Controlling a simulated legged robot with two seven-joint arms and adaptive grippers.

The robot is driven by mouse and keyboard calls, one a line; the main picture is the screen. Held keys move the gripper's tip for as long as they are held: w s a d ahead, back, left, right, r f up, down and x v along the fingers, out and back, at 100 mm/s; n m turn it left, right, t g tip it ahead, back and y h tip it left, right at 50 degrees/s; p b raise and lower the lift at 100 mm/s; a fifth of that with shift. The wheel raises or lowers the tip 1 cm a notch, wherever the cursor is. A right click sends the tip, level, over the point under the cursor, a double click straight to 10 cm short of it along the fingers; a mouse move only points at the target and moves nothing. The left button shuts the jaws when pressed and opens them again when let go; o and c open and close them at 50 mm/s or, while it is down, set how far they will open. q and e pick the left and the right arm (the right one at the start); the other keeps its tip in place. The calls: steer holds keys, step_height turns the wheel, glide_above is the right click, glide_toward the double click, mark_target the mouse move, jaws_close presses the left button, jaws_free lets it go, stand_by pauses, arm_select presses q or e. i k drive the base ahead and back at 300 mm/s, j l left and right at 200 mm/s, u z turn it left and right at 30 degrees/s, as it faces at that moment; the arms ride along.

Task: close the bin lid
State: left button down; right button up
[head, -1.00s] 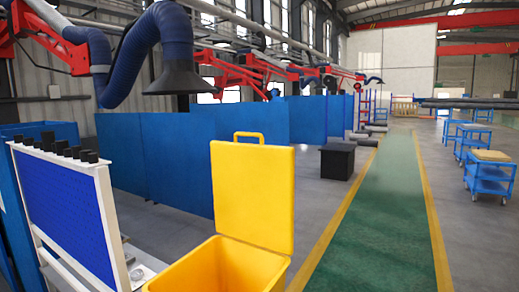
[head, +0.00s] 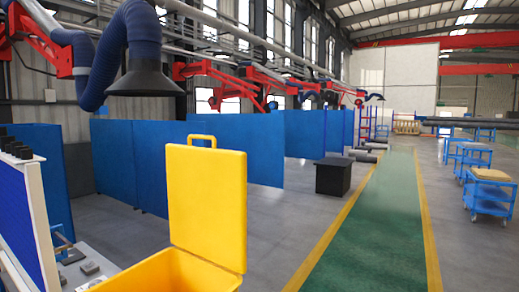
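The yellow bin (head: 172,272) stands at the bottom of the head view, cut off by the lower edge. Its yellow lid (head: 207,208) is open and stands nearly upright at the bin's far side, with a handle (head: 202,141) on its top edge. The part of the inside that shows is plain yellow; the bottom of the bin is out of frame. Neither of my grippers shows in the head view.
A blue pegboard stand (head: 22,215) and a bench with small grey parts (head: 88,267) are at the left. Blue partitions (head: 225,150) stand behind the lid. A black box (head: 333,176) sits beside the clear green walkway (head: 375,225). Blue carts (head: 487,195) are at the right.

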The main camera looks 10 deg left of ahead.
mark_target(207, 187)
steer(key=i+l+z, duration=0.1)
steer(key=i+l, duration=0.2)
steer(key=i, duration=0.15)
steer(key=i+l+z, duration=0.1)
steer(key=i+l, duration=0.2)
steer(key=i, duration=0.15)
steer(key=i+l+z, duration=0.15)
steer(key=i, duration=0.3)
steer(key=i+l+z, duration=0.1)
steer(key=i+l, duration=0.2)
steer(key=i, duration=0.2)
steer(key=i+j+u, duration=0.1)
steer(key=i+u, duration=0.65)
steer(key=i+l+u, duration=0.15)
steer(key=i+u, duration=0.25)
steer(key=i+l+u, duration=0.4)
steer(key=i+j, duration=0.1)
steer(key=i, duration=0.05)
